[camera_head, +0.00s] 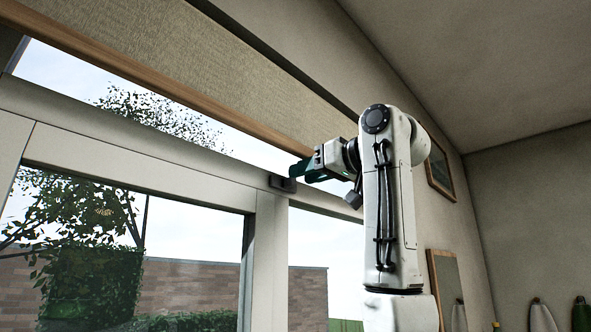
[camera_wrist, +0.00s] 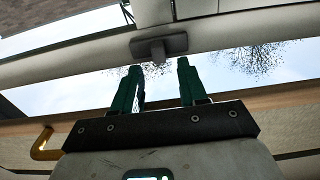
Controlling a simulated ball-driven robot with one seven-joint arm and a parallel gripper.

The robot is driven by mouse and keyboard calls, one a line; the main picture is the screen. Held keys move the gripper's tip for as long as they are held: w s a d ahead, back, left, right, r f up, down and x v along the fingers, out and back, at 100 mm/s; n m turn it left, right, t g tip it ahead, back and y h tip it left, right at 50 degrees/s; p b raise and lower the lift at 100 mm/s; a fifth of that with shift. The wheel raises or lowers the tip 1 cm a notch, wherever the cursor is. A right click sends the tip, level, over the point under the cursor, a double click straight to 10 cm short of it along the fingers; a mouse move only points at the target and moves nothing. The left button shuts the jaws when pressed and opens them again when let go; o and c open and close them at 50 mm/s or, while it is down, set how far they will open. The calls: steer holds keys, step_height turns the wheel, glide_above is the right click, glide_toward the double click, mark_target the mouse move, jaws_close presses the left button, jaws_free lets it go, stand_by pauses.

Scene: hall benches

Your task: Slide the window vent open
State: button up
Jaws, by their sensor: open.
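A small dark grey handle (camera_head: 281,183) sits on the pale window frame (camera_head: 190,165), where the horizontal bar meets an upright. In the wrist view the grey handle (camera_wrist: 158,46) is a wide block with a short tab, centred just beyond my fingertips. My gripper (camera_head: 300,170) has green fingers and reaches in from the right, close to the handle. In the wrist view my gripper (camera_wrist: 159,66) is open, with one finger towards each side of the tab and nothing seen between them. I cannot tell whether a finger touches the handle.
A woven blind (camera_head: 230,70) with a wooden bottom rail (camera_head: 150,72) hangs just above my gripper. A yellow-brown bracket (camera_wrist: 42,146) shows at the left in the wrist view. A framed picture (camera_head: 440,165) and a mirror or board (camera_head: 449,285) are on the right wall.

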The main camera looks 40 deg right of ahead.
mark_target(288, 184)
steer(key=shift+w+p, duration=0.5)
steer(key=shift+w, duration=1.3)
steer(key=shift+c, duration=0.3)
jaws_close()
